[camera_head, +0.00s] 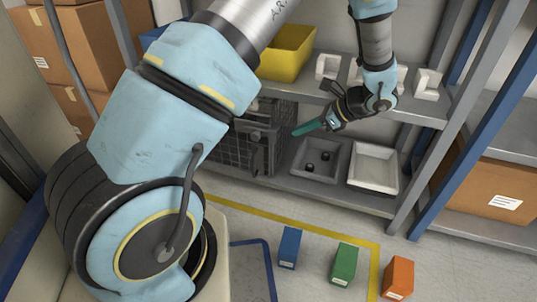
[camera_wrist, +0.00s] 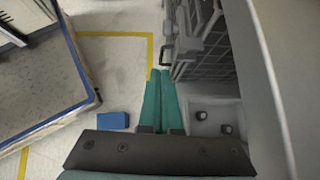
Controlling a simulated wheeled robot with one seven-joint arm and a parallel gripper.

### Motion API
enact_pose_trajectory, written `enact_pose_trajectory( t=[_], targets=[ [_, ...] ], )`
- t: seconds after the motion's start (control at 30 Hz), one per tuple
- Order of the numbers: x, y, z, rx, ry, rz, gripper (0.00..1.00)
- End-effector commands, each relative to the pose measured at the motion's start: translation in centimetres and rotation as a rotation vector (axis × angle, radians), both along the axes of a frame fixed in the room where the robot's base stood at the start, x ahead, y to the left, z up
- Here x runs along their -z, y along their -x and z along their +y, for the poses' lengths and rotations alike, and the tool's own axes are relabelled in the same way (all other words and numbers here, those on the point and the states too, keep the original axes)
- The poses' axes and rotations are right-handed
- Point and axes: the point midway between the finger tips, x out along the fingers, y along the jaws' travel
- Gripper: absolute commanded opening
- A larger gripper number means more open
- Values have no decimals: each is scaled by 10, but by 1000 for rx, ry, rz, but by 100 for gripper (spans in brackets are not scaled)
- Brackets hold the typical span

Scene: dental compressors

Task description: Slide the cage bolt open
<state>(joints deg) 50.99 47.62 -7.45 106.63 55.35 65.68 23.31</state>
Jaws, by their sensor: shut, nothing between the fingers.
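The dark wire cage (camera_head: 243,140) stands on the lower shelf in the head view, partly hidden behind my arm. Its bolt (camera_head: 256,136) seems to be the small dark fitting on the front of the cage door; its exact position is hard to tell. In the wrist view the cage (camera_wrist: 205,40) is at the upper right, with a dark handle-like bar (camera_wrist: 166,50) on its front. My gripper (camera_head: 300,131) has teal fingers, pressed together and empty, to the right of the cage front and apart from it. The fingers also show in the wrist view (camera_wrist: 160,75).
A grey bin (camera_head: 320,160) with dark round items and a white tray (camera_head: 374,168) stand right of the cage. A yellow bin (camera_head: 287,52) and white holders (camera_head: 428,84) are on the shelf above. Blue (camera_head: 289,247), green (camera_head: 344,264) and orange (camera_head: 398,278) boxes stand on the floor.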

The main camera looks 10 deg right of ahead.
Motion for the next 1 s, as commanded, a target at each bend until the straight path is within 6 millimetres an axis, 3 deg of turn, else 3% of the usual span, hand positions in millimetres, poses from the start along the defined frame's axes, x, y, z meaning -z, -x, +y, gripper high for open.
enact_pose_trajectory(
  t=[0.03, 0.1, 0.57, 1.0],
  targets=[
    [11, 0, -5, 21, -10, -2, 0],
    [13, 0, -9, 38, -21, -3, 0],
    [16, -2, -7, 42, -24, -4, 0],
    [71, -36, 42, 40, -25, -3, 0]
  ],
)
